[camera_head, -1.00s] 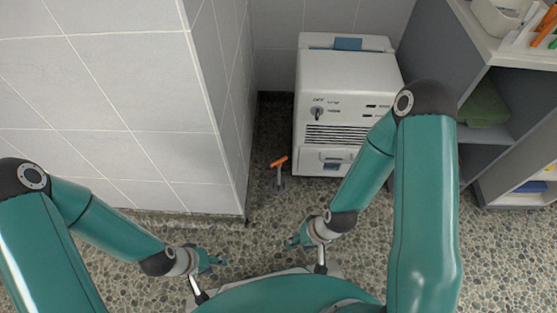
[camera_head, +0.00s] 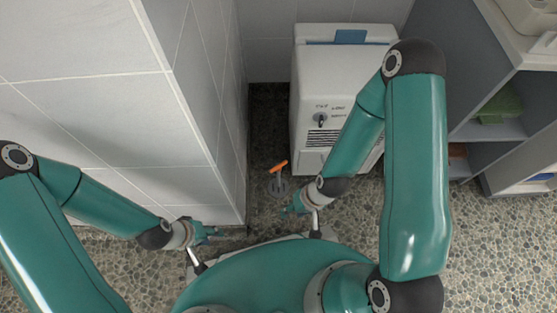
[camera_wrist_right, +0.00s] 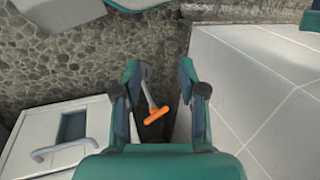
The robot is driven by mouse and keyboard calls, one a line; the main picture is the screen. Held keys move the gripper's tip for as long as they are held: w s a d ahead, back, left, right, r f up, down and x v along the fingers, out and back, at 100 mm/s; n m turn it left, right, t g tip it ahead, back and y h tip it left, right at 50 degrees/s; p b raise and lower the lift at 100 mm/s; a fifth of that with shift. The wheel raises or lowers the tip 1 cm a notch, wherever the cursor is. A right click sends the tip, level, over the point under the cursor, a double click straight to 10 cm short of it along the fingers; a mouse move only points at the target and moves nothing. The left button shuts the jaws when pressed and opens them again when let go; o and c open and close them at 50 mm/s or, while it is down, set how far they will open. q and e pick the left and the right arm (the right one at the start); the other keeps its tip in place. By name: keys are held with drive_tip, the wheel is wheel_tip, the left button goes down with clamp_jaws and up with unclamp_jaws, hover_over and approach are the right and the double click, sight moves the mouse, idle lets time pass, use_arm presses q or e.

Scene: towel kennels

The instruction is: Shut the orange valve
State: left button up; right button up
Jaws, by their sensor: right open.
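The orange valve (camera_head: 279,167) is a small orange bar handle on a grey stem rising from the pebbled floor, in the gap between the tiled wall and the white machine. In the right wrist view the orange handle (camera_wrist_right: 155,116) lies between and beyond my fingers, on a grey stem. My right gripper (camera_head: 288,211) is just below the valve in the head view, apart from it; in the right wrist view its two fingers (camera_wrist_right: 166,78) are spread and empty. My left gripper (camera_head: 212,233) is near the foot of the wall; its fingers are too small to judge.
The white machine (camera_head: 312,80) with a knob and vents stands close to the right of the valve. The tiled wall (camera_head: 195,150) is close on the left. A grey shelf unit (camera_head: 490,150) stands at right. Pebbled floor (camera_head: 480,240) is clear in front of it.

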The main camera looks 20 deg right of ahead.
drive_tip(key=w+d+r+m+t+h+p, duration=0.1)
drive_tip(key=w+r+m+h+p, duration=0.1)
drive_tip(key=w+r+m+p, duration=0.35)
drive_tip(key=w+d+r+m+h+p, duration=0.1)
drive_tip(key=w+r+m+p, duration=0.1)
drive_tip(key=w+m, duration=0.7)
drive_tip(key=w+f+b, duration=0.1)
drive_tip(key=f+b, duration=0.1)
drive_tip(key=f, duration=0.3)
drive_tip(key=w+f+n+b, duration=0.1)
drive_tip(key=w+f+b, duration=0.1)
drive_tip(key=f, duration=0.3)
drive_tip(key=w+f+n+b, duration=0.1)
drive_tip(key=f+b, duration=0.2)
drive_tip(key=f, duration=0.2)
drive_tip(key=shift+w+a, duration=0.25)
drive_tip(key=shift+a, duration=0.1)
drive_tip(key=shift+w+a+f+b, duration=0.15)
drive_tip(key=shift+f+b, duration=0.25)
drive_tip(key=shift+f, duration=0.4)
clamp_jaws()
